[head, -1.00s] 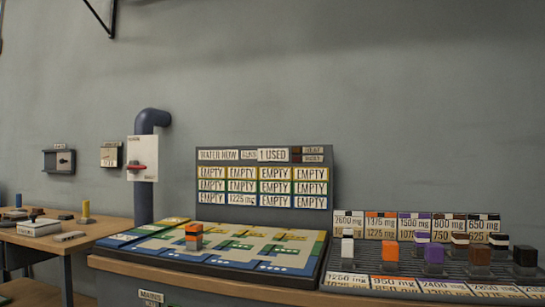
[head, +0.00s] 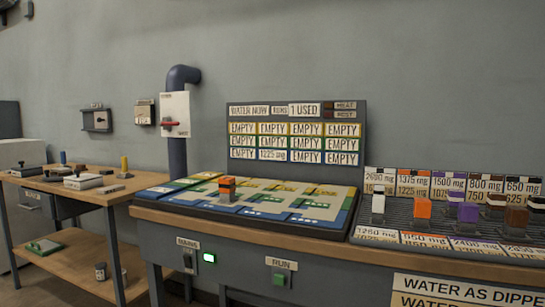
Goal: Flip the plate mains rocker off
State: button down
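The mains rocker (head: 189,261) is a small dark switch on the grey front apron of the bench, under a white MAINS label (head: 187,243). A green lamp (head: 209,257) glows just to its right. The rocker is too small to tell which side is pressed. The plate (head: 310,216) is a board of yellow, green, blue and cream cells on the bench top above it. An orange-and-dark block (head: 227,188) stands on the plate. My gripper is not in view.
A RUN switch (head: 279,279) sits to the right on the same apron. Coloured blocks stand on a ribbed rack (head: 400,205) at right. A side table (head: 120,187) with tools is at left. A grey pipe carries a red-handled box (head: 174,115).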

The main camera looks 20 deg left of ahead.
aim_at(187, 261)
jog(key=u, duration=1.2)
jog(key=i, duration=0.8)
jog(key=u, duration=0.4)
